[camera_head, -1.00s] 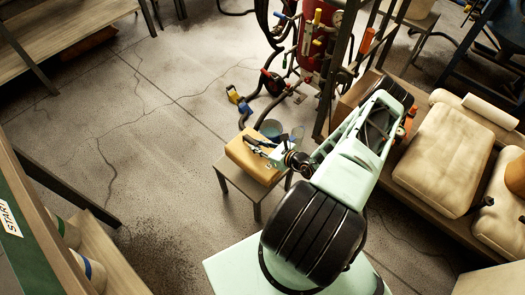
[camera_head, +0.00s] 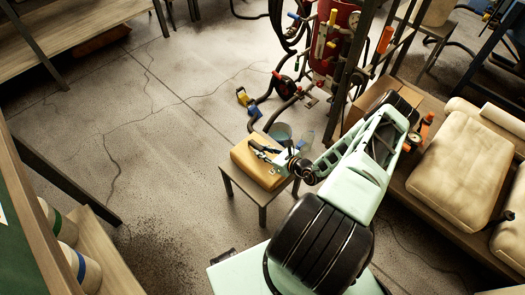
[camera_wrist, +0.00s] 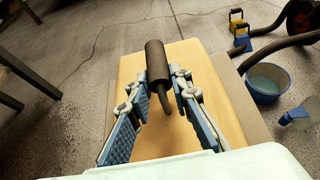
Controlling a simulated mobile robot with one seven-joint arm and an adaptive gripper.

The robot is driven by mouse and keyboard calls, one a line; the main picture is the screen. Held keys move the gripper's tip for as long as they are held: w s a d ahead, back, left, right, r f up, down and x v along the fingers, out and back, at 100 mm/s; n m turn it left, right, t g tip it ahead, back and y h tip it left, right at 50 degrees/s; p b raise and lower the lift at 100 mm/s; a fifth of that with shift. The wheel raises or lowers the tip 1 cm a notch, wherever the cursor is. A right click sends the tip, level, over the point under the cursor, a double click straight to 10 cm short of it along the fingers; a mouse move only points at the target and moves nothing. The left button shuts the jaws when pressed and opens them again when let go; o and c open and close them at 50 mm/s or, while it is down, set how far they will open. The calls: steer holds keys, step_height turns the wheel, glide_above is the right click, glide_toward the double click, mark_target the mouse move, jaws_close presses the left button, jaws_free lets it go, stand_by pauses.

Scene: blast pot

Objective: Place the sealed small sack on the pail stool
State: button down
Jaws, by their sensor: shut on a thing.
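The small sack (camera_head: 252,172) is a tan-yellow, block-like bag. It lies flat on a low grey-brown stool (camera_head: 243,187), with its underside appearing to rest on the seat. It also fills the middle of the wrist view (camera_wrist: 195,58), where a strip of the stool top (camera_wrist: 240,106) shows along its right side. My gripper (camera_wrist: 157,82) is over the sack, its two blue-padded fingers on either side of a dark cylindrical grip (camera_wrist: 156,60). The fingers are shut on this grip, which seems to belong to the sack; its lower attachment is unclear.
A blue-grey pail (camera_head: 281,131) stands on the floor just behind the stool, with a translucent blue bottle (camera_head: 306,141) beside it. Dark hoses and a red blast pot (camera_head: 333,30) are farther back. A bench with large sacks (camera_head: 463,170) is at right. Floor left of the stool is open.

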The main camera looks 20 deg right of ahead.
steer(key=shift+w+r, duration=0.2)
steer(key=c, duration=1.8)
jaws_free()
steer(key=shift+s+f, duration=0.2)
steer(key=shift+o, duration=0.2)
steer(key=p+v, duration=0.2)
steer(key=v, duration=1)
